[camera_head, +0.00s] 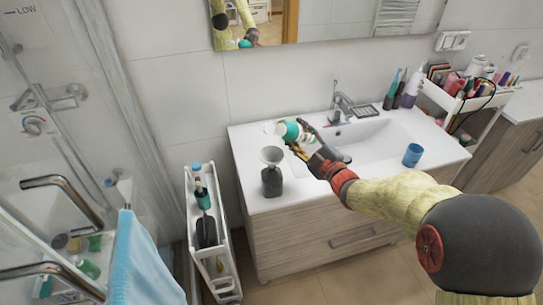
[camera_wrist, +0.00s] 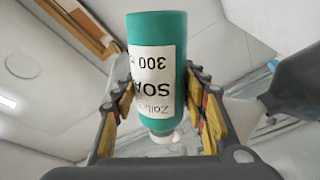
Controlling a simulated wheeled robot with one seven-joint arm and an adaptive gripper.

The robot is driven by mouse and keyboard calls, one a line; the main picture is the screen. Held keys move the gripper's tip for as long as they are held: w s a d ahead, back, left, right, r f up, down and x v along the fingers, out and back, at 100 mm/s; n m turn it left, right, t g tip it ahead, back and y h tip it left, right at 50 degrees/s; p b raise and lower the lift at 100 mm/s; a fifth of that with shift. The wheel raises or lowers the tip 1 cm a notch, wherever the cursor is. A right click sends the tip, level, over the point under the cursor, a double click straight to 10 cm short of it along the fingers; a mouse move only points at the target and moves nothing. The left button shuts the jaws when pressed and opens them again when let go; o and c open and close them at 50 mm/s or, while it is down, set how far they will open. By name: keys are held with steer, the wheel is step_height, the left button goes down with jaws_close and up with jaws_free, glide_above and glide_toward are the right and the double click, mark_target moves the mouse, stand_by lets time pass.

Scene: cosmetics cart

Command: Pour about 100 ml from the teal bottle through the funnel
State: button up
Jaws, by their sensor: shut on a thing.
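My gripper (camera_head: 300,146) is shut around the teal bottle (camera_head: 291,131), above the counter. The bottle is tipped over, its white end pointing left towards the funnel. In the wrist view the teal bottle (camera_wrist: 158,50) sits between the finger pads, with a white label reading upside down and 300 on it. The clear funnel (camera_head: 272,154) stands in the mouth of a dark bottle (camera_head: 272,183) on the counter's left front corner. The bottle's white end is above and close to the funnel. I cannot see any liquid flowing.
The sink basin (camera_head: 365,143) and tap (camera_head: 345,103) lie behind and right of my gripper. A blue cup (camera_head: 413,155) stands at the counter's right front. A narrow white cart (camera_head: 218,262) stands left of the vanity. A cosmetics cart (camera_head: 470,98) is at the right.

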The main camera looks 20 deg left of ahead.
steer(key=shift+f+n+b, duration=0.3)
steer(key=shift+f+b, duration=0.05)
steer(key=shift+f, duration=0.4)
steer(key=shift+w+d+n, duration=0.1)
steer(key=shift+w+n, duration=0.05)
steer(key=shift+n, duration=0.15)
steer(key=shift+r+n+p, duration=0.45)
steer(key=shift+r+n, duration=0.05)
steer(key=shift+r, duration=0.1)
steer(key=shift+d, duration=0.1)
steer(key=shift+w+r+n, duration=0.1)
steer(key=shift+w+n, duration=0.05)
steer(key=shift+n, duration=0.15)
steer(key=shift+b, duration=0.4)
steer(key=shift+s+a+r+n+b, duration=0.35)
steer(key=shift+s+r+n+b, duration=0.15)
steer(key=shift+n+b, duration=0.5)
steer(key=shift+f+n+b, duration=0.15)
steer(key=shift+n+b, duration=0.55)
steer(key=shift+b, duration=1.1)
steer(key=shift+r+n+y+b, duration=0.3)
steer(key=shift+r+n+b, duration=0.15)
steer(key=shift+n+b, duration=0.55)
